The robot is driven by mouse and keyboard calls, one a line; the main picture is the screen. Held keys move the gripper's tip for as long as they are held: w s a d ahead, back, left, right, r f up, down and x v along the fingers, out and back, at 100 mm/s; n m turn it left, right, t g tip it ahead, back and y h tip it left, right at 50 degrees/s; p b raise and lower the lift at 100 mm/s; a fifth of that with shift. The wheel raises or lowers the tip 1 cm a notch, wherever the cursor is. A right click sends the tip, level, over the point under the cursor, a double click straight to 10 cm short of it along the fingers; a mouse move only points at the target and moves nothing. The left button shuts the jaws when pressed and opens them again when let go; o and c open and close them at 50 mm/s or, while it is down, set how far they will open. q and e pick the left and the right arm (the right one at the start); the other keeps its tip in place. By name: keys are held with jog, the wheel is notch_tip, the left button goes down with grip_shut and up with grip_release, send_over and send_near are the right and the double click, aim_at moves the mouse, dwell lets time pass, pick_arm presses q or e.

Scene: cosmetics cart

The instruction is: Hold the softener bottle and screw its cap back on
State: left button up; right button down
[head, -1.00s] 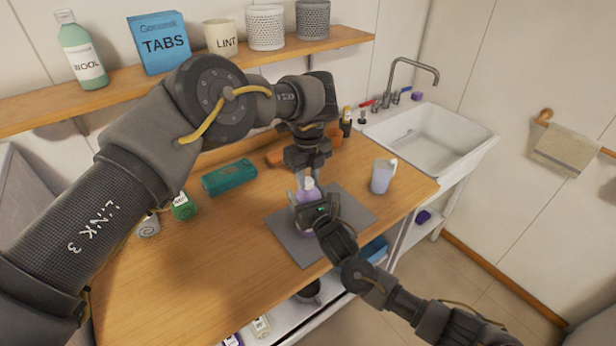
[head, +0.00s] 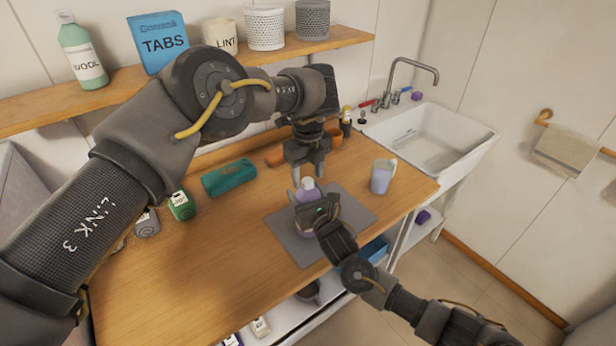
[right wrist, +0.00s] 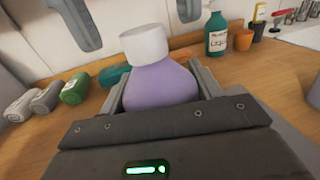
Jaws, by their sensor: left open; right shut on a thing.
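The softener bottle (head: 304,222), purple, stands upright on the grey mat (head: 285,240). It also shows in the right wrist view (right wrist: 162,85), with the white cap (right wrist: 145,44) on its top. How tightly the cap sits I cannot tell. My right gripper (head: 314,212) is shut on the bottle's body from the front and hides part of it. My left gripper (head: 308,177) points down over the bottle, open and empty. In the right wrist view its two fingers are above the cap, to either side, apart from it.
A lilac measuring cup (head: 381,178) stands right of the mat. The sink (head: 430,138) is at the back right. The counter's front left is clear.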

pick_arm(q)
notch_tip(320, 180, up, 11)
jog(key=shift+f, duration=0.2)
pick_arm(e)
jog(key=shift+c, duration=1.2)
grip_release()
jog(key=shift+s+d+f, duration=0.1)
jog(key=shift+s+d, duration=0.1)
jog(key=shift+s, duration=0.25)
pick_arm(q)
jog(key=shift+f+b, duration=1.3)
jog(key=shift+f, duration=0.05)
pick_arm(e)
jog(key=v, duration=0.9)
jog(key=shift+s+d, duration=0.15)
jog(key=shift+s, duration=0.2)
pick_arm(q)
jog(key=shift+d, duration=0.1)
